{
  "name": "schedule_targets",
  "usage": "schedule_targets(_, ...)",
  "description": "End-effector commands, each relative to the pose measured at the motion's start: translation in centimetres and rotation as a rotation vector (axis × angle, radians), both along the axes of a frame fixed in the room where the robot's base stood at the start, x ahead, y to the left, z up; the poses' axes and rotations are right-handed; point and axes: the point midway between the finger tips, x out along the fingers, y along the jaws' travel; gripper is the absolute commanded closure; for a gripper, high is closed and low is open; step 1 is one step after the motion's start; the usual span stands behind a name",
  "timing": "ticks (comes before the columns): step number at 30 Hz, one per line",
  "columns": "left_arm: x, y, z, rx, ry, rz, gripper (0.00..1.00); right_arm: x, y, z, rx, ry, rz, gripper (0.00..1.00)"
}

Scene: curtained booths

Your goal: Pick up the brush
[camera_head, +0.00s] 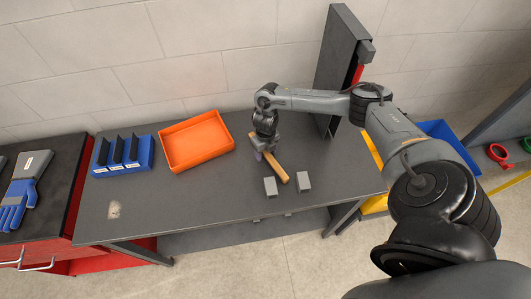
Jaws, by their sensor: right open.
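The brush (273,165) lies on the dark grey table, its tan wooden handle slanting from upper left to lower right. My right gripper (264,153) points down at the upper-left end of the brush, close above or around it. Its jaws are open. It covers that end, so the brush head is hidden and I cannot tell whether the fingers touch it. My left gripper is out of view.
Two small grey blocks (270,186) (304,181) stand near the table's front edge by the handle. An orange tray (198,140) and a blue holder (123,155) are to the left. A tall grey panel (337,60) stands behind right. The table's front left (170,205) is clear.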

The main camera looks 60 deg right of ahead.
Motion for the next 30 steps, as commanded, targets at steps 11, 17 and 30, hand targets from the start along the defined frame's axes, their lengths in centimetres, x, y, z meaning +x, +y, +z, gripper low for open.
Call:
schedule_targets(11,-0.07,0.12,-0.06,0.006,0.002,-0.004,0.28,0.03,0.02,-0.25,0.0,-0.001,0.001,0.56)
schedule_targets(17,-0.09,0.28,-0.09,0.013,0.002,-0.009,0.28,0.03,0.02,-0.24,0.0,-0.001,0.0,0.86)
schedule_targets(30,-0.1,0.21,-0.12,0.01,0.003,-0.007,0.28,0.07,0.0,0.05,0.0,-0.002,0.0,1.0)
